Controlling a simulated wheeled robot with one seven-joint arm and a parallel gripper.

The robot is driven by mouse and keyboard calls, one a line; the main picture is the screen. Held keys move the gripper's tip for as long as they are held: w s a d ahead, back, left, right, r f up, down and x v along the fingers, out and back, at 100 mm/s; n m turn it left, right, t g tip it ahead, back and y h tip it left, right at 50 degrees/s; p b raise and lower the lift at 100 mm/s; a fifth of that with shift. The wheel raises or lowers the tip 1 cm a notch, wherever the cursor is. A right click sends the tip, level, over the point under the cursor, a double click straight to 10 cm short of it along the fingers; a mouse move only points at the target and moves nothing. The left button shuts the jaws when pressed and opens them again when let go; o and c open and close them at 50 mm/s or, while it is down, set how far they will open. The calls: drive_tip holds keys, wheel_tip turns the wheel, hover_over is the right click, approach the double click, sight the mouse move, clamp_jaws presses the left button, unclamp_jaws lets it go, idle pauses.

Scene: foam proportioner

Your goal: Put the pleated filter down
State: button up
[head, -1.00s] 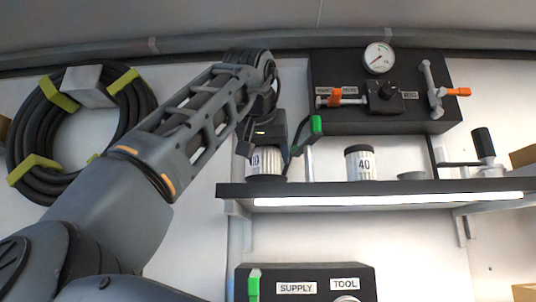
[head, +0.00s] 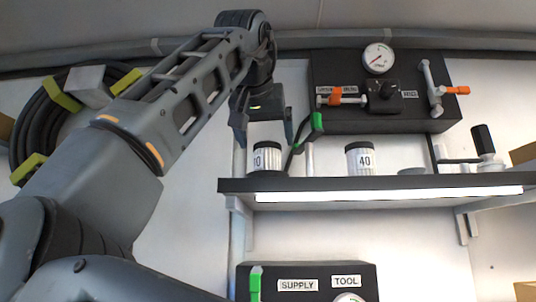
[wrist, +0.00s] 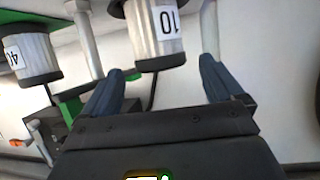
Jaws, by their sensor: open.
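The pleated filter marked 10 (head: 266,161) is a white pleated cylinder with dark end caps. It stands upright at the left end of the shelf (head: 380,186). My gripper (head: 264,133) is open, close to the filter's top. In the wrist view the filter (wrist: 155,35) appears upside down, beyond the gap between my two spread fingertips (wrist: 161,70). The fingers show clear of its sides, and nothing is held.
A second pleated filter marked 40 (head: 361,160) stands to the right on the shelf, with a low grey dish (head: 411,172) beyond it. A green-handled lever (head: 317,122) rises close beside my gripper. A black panel with a gauge (head: 378,58) hangs above.

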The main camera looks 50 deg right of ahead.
drive_tip(key=b+v, duration=0.1)
drive_tip(key=v, duration=0.5)
drive_tip(key=shift+a, duration=0.2)
drive_tip(key=shift+s+r, duration=0.1)
